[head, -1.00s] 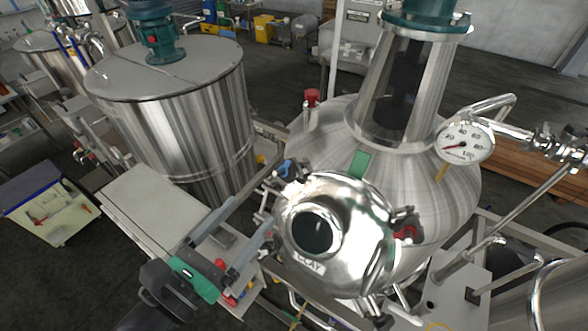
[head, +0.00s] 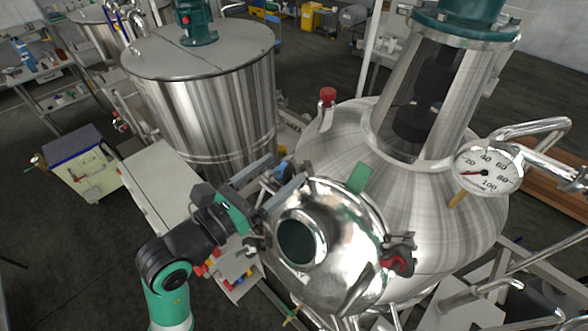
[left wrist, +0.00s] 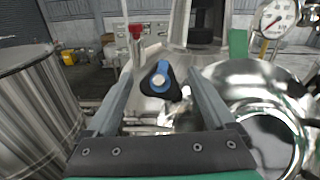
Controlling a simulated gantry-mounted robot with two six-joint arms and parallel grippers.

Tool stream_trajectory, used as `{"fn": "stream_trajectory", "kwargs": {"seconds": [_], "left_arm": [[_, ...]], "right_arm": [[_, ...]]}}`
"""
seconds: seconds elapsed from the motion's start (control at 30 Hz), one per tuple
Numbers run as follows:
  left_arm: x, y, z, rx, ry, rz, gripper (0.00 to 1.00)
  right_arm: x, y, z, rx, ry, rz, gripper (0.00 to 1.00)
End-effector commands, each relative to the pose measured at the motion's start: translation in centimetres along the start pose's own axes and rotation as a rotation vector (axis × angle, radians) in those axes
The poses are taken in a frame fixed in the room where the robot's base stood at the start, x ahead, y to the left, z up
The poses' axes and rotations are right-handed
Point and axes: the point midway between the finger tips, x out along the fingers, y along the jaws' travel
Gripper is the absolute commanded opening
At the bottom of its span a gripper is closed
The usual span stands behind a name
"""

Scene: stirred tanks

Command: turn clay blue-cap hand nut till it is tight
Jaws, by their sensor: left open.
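The blue-cap hand nut (head: 281,169) is at the upper-left rim of the round steel hatch lid (head: 335,215) on the near tank. In the left wrist view the nut (left wrist: 158,80) shows as a dark, three-lobed knob with a blue cap and a pale centre. My left gripper (head: 283,172) is open. Its two fingers reach either side of the nut in the left wrist view, with visible gaps, so it holds nothing. In the head view the fingers partly hide the nut. I cannot tell how tight it is. My right gripper is not in view.
A red-cap hand nut (head: 398,262) sits at the lid's right rim. A red-topped fitting (head: 327,97) and a pressure gauge (head: 488,172) stand on the tank. A green tag (head: 360,178) is above the lid. Another steel tank (head: 205,100) stands at left.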

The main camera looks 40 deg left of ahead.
Motion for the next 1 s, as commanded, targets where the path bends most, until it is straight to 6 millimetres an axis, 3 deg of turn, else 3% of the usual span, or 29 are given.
{"fn": "stream_trajectory", "kwargs": {"seconds": [0.13, 0.6, 1.0], "left_arm": [[0.01, -0.02, 0.00, 0.000, 0.000, 0.000, 0.88], [0.01, -0.02, -0.02, 0.000, 0.001, 0.000, 0.03], [0.02, 0.09, -0.02, 0.056, 0.001, -0.031, 0.02]], "right_arm": [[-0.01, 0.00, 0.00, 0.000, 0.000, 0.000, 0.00], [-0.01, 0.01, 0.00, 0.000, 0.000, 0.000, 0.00], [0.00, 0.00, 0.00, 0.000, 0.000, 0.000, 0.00]]}}
